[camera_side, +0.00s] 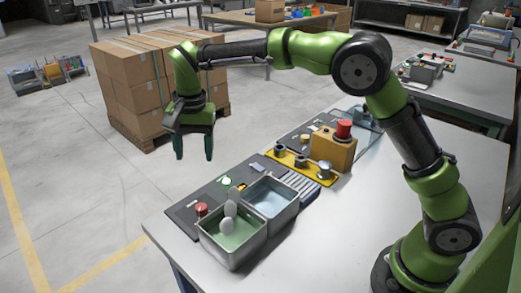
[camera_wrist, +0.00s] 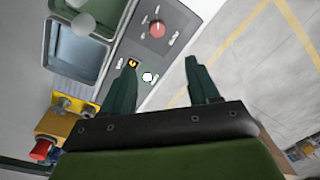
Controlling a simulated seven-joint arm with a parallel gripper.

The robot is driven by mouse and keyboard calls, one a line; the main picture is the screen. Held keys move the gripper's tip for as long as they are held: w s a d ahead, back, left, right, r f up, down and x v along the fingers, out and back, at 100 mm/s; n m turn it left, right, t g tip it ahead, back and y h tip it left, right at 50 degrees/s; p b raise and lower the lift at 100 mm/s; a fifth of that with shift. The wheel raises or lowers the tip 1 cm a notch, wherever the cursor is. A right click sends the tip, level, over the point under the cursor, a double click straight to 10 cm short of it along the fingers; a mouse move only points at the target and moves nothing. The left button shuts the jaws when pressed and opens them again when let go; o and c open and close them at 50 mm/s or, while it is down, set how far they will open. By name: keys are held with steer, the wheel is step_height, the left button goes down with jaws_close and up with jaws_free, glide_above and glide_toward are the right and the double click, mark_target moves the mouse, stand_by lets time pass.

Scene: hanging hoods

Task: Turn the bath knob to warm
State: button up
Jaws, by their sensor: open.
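The red knob (camera_side: 201,209) sits on the dark control panel (camera_side: 185,207) beside the metal baths. The other bath (camera_side: 271,203) holds pale bluish liquid. My gripper (camera_side: 194,156) is open and empty, pointing down above and beyond the panel, apart from the knob. Its fingers (camera_wrist: 161,62) straddle the panel's outer edge in the wrist view.
A yellow fixture (camera_side: 295,162) and a box with a red button (camera_side: 344,129) stand farther along the table. Stacked cartons (camera_side: 130,85) are on the floor behind my gripper.

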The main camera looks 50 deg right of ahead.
mark_target(202, 206)
steer(key=f, duration=1.7)
steer(key=shift+w+a, duration=0.15)
steer(key=shift+a, duration=0.1)
steer(key=c, duration=1)
steer(key=shift+c, duration=0.2)
steer(key=n, duration=0.5)
steer(key=shift+n, duration=0.3)
steer(key=n, duration=0.5)
steer(key=shift+d+n+g, duration=0.1)
steer(key=shift+n+g, duration=0.2)
